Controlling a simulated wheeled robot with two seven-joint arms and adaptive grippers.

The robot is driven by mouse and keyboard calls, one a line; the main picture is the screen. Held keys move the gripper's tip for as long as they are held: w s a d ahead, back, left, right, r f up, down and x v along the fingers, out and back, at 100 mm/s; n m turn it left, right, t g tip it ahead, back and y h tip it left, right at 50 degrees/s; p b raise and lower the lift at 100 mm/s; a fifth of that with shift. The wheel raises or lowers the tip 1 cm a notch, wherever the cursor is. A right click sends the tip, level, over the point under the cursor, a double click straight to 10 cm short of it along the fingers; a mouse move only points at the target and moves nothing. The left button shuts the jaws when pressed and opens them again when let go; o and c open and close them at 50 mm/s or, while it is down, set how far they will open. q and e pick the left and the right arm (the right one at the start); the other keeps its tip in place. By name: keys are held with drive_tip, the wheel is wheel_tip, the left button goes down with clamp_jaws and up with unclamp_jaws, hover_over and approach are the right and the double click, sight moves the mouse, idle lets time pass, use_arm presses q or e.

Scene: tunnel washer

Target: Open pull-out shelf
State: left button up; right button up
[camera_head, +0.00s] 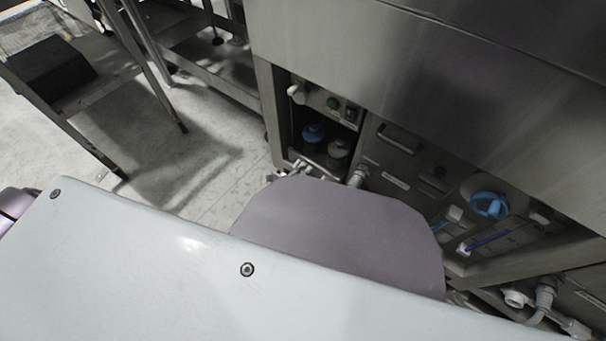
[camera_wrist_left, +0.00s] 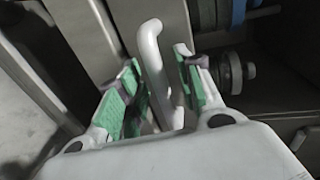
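In the left wrist view, a smooth pale handle bar (camera_wrist_left: 153,62), bent at its top end, stands between the two green-padded fingers of my left gripper (camera_wrist_left: 160,85). The fingers are on either side of the bar, with small gaps visible, so the gripper looks open around it. In the head view, a low open compartment holds a blue-capped bottle (camera_head: 313,132) and a grey-capped one (camera_head: 338,149). My right gripper is not in view.
The steel machine (camera_head: 390,75) fills the upper right. Pipe fittings (camera_head: 545,292) stick out at lower right. A steel table with a black box (camera_head: 50,72) stands left; floor (camera_head: 195,150) between is clear.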

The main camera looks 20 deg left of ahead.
use_arm(q)
clamp_jaws()
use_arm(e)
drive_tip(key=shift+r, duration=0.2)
use_arm(q)
drive_tip(key=shift+s, duration=0.1)
